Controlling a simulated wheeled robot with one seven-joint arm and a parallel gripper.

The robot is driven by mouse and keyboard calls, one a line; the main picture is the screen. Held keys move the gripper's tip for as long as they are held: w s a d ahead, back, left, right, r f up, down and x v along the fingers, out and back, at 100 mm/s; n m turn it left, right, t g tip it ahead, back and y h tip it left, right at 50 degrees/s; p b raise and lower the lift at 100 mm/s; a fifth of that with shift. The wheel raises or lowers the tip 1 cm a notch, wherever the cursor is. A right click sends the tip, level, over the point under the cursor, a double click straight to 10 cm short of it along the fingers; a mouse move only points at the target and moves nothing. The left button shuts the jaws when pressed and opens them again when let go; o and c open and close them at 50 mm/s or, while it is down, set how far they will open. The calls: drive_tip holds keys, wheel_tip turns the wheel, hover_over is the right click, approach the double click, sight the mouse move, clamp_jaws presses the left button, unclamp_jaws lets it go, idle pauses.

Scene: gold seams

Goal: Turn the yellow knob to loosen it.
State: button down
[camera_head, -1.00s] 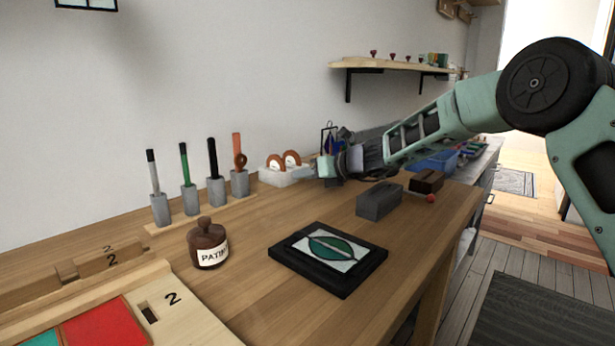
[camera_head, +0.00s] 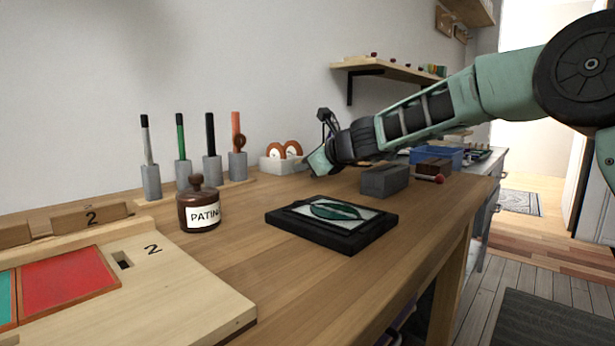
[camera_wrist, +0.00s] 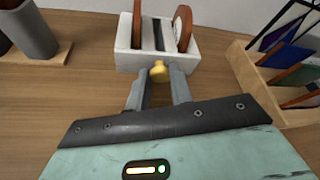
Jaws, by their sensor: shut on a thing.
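The yellow knob (camera_wrist: 158,70) sits on the near side of a white block-shaped holder (camera_wrist: 125,55) in the wrist view. My gripper (camera_wrist: 158,76) has its two grey fingers on either side of the knob and is shut on it. In the head view the white holder (camera_head: 272,165) stands on the bench near the wall, and my gripper (camera_head: 318,160) reaches it from the right. The knob is too small or hidden to see in the head view.
Brown round pieces (camera_wrist: 182,28) stand in the holder's slots. A wooden rack with coloured sheets (camera_wrist: 285,75) is close on the right. A patina bottle (camera_head: 200,206), a framed leaf panel (camera_head: 330,222) and a grey block (camera_head: 384,181) stand on the bench.

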drive_tip(key=shift+n+b, duration=0.4)
drive_tip(key=shift+b, duration=0.05)
drive_tip(key=c, duration=1.2)
unclamp_jaws()
drive_tip(key=shift+c, duration=0.2)
drive_tip(key=shift+p, duration=0.3)
